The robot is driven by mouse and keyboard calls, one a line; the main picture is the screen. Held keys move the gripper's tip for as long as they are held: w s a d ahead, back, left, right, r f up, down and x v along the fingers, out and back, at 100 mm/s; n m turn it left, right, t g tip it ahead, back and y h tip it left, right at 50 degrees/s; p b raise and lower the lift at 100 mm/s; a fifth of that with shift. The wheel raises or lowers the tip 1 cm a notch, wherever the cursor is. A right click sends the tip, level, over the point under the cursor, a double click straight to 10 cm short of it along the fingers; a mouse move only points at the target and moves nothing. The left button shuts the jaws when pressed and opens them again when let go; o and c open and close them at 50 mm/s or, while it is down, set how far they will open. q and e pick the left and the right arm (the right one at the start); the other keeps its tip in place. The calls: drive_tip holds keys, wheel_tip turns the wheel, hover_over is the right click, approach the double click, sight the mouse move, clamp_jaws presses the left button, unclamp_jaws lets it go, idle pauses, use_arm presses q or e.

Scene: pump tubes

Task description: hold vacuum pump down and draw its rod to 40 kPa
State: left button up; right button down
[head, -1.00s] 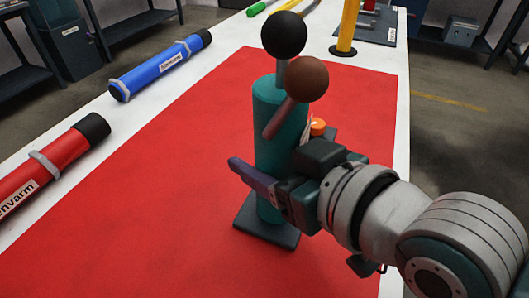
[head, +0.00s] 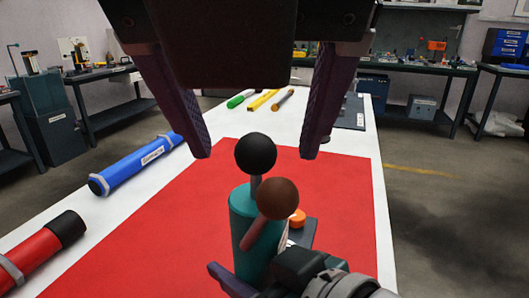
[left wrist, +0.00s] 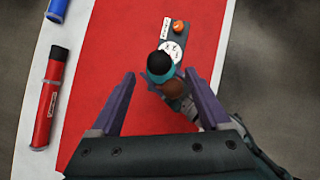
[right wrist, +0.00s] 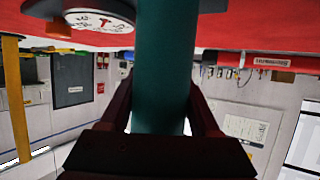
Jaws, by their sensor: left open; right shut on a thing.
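The vacuum pump is an upright teal cylinder (head: 243,218) with a black ball (head: 256,153) on a rod at its top and a brown ball (head: 278,198) on a tilted lever. My left gripper (head: 255,157) is open above the pump, its fingers apart on both sides of the black ball in the left wrist view (left wrist: 160,75), not visibly touching it. My right gripper (right wrist: 160,112) is shut around the teal cylinder, low on its side. A white gauge dial (left wrist: 171,52) and an orange knob (head: 297,218) sit beside the cylinder. The dial reading is too small to tell.
The pump stands on a red mat (head: 160,240) on a white table. A blue tube (head: 138,165) and a red tube (head: 35,255) lie to the left. Green and yellow items (head: 263,100) lie at the far end. The mat left of the pump is clear.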

sight(255, 133)
use_arm(q)
drive_tip(key=shift+x, duration=3)
drive_tip(key=shift+c, duration=0.2)
clamp_jaws()
drive_tip(key=shift+r, duration=0.1)
drive_tip(key=shift+r, duration=0.15)
drive_tip(key=shift+r, duration=1.95)
drive_tip(key=shift+f, duration=0.3)
drive_tip(key=shift+o, duration=0.6)
unclamp_jaws()
